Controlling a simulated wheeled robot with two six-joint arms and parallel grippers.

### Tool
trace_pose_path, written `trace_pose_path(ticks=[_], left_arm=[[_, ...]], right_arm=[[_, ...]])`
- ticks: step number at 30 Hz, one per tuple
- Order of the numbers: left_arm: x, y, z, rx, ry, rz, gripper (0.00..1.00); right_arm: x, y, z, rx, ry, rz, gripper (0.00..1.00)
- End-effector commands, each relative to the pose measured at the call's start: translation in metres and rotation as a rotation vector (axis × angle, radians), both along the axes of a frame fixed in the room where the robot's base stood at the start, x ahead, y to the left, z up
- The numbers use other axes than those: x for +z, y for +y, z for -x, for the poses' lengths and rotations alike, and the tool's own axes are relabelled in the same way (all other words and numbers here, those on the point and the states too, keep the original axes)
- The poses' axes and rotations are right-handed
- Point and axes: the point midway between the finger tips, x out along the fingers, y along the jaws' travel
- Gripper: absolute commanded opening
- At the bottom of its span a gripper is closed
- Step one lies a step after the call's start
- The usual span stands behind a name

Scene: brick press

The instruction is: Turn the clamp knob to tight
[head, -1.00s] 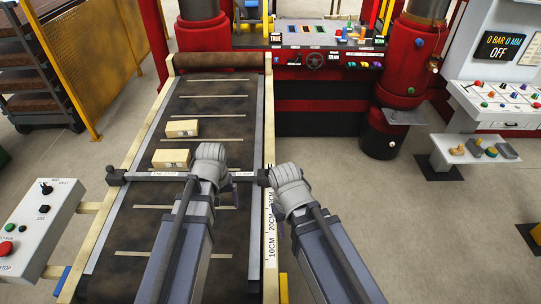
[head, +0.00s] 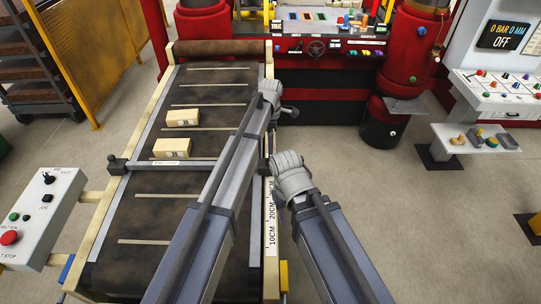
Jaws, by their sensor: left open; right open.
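The end-stop bar (head: 170,168) lies across the conveyor belt, with a dark knob (head: 116,165) at its left end. The dark clamp knob (head: 263,167) at its right end is partly hidden between my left arm and my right gripper. My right gripper (head: 287,164) is open, just right of this knob beside the conveyor's right rail; I cannot tell if it touches. My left gripper (head: 285,107) is open and farther up, over the right rail. My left arm crosses in front of the bar's right part and hides its clamp label.
Two tan bricks (head: 182,117) (head: 172,147) lie on the belt (head: 195,205) beyond the bar. A control box (head: 40,218) stands at the left. The red press (head: 315,75) is behind the conveyor.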

Motion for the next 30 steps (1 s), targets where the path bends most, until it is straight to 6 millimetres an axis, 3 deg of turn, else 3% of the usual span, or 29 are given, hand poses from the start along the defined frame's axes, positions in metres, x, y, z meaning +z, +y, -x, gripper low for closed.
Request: trace_pose_path(ticks=[8, 24, 30], left_arm=[[-0.008, 0.000, 0.001, 0.000, 0.000, 0.000, 0.85], [-0.070, 0.000, 0.001, -0.001, 0.000, 0.000, 0.85], [-0.079, 0.000, 0.001, -0.001, 0.000, 0.000, 0.85]], right_arm=[[-0.008, 0.000, 0.000, 0.001, 0.000, 0.000, 0.50], [-0.070, 0.000, 0.000, 0.013, 0.000, 0.003, 0.50], [-0.079, 0.000, 0.000, 0.016, 0.001, 0.002, 0.50]])
